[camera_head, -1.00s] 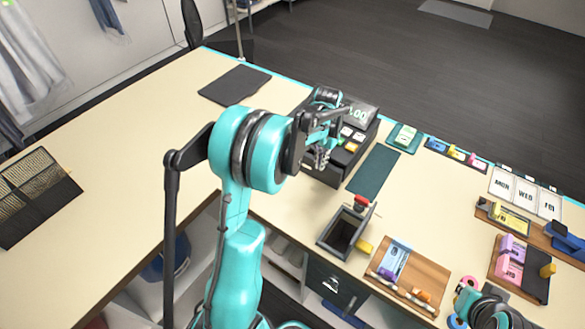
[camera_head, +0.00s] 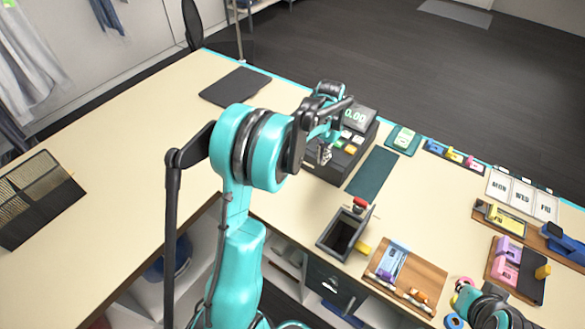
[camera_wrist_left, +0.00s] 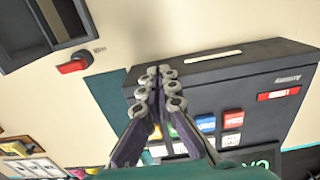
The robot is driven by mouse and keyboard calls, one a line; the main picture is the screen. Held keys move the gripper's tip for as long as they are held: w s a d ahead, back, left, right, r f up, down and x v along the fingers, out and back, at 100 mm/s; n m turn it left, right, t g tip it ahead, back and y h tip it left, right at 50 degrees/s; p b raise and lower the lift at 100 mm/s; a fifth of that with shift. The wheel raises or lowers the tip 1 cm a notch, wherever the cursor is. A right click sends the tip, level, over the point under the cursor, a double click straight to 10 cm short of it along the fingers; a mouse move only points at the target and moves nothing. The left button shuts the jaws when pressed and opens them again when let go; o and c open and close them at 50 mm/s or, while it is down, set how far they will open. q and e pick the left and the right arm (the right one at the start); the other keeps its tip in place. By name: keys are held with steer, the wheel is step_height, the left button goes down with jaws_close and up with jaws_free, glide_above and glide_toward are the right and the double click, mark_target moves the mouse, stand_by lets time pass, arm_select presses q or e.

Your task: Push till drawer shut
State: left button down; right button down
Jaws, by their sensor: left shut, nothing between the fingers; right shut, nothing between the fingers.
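The dark till (camera_head: 350,150) stands on the counter with its display reading 0.00. In the left wrist view its dark front (camera_wrist_left: 270,52) carries a pale handle strip (camera_wrist_left: 213,54), and coloured keys lie below it. No open drawer tray shows; whether the drawer is fully flush I cannot tell. My left gripper (camera_head: 325,155) is shut and empty at the till's front. In the left wrist view its fingertips (camera_wrist_left: 155,78) overlap the till's front edge left of the strip; contact is unclear. My right gripper (camera_head: 490,308) is at the bottom right, its fingertips not clear.
A dark green mat (camera_head: 372,172) lies right of the till. An open grey box (camera_head: 326,240) with a red knob (camera_head: 359,204) stands nearer. A wooden tray (camera_head: 425,275) and day cards (camera_head: 522,196) are further right. The counter left of my arm is mostly bare.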

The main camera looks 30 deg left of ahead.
arm_select(q)
steer(key=r+p, duration=0.1)
steer(key=r, duration=0.1)
steer(key=s+r+p, duration=0.1)
steer(key=r, duration=0.1)
steer(key=shift+r+p, duration=0.3)
steer(key=shift+r, duration=0.1)
